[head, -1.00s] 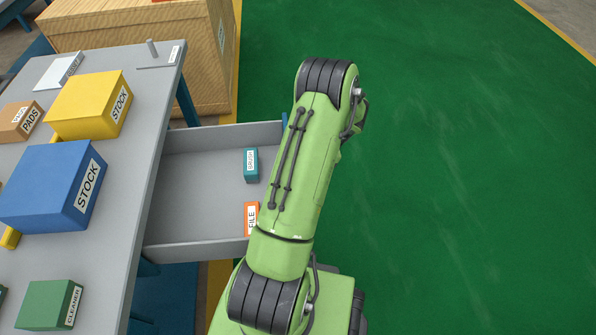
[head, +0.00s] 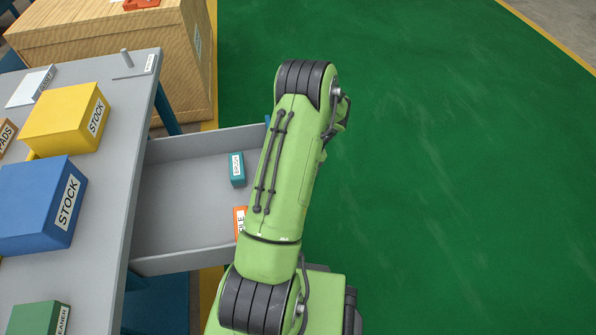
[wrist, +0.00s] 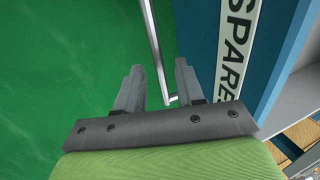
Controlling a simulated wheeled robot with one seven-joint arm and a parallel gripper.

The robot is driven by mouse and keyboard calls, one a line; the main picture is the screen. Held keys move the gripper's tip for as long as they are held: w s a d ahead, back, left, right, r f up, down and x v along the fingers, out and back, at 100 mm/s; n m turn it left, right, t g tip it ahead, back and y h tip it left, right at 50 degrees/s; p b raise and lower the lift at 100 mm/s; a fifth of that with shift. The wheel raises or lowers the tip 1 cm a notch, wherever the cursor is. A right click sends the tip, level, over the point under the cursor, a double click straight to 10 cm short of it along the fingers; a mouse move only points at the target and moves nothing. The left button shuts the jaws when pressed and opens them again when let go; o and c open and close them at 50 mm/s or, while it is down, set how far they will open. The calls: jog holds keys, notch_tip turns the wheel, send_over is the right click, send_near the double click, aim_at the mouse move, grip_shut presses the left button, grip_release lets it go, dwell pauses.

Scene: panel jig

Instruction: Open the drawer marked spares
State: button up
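The spares drawer (head: 185,205) is pulled well out from the grey workbench. In the wrist view its blue front (wrist: 268,45) carries a white label (wrist: 236,45) reading SPARE, cut off at the edge. A thin metal bar handle (wrist: 156,50) runs along that front. My gripper (wrist: 159,64) is at the handle, with its two fingers apart on either side of the bar. I see gaps between the fingers and the bar. In the head view my arm hides the gripper, the handle and most of the drawer front.
A teal brush box (head: 237,170) and an orange file box (head: 240,222) lie in the drawer. The workbench (head: 100,200) holds yellow (head: 66,116), blue (head: 40,205) and green boxes. A wooden crate (head: 120,60) stands behind. The green floor (head: 430,180) at right is clear.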

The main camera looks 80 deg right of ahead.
jog(key=p+v, duration=0.4)
jog(key=v, duration=1.1)
jog(key=shift+r+p, duration=0.25)
jog(key=shift+p, duration=0.15)
jog(key=shift+s, duration=0.15)
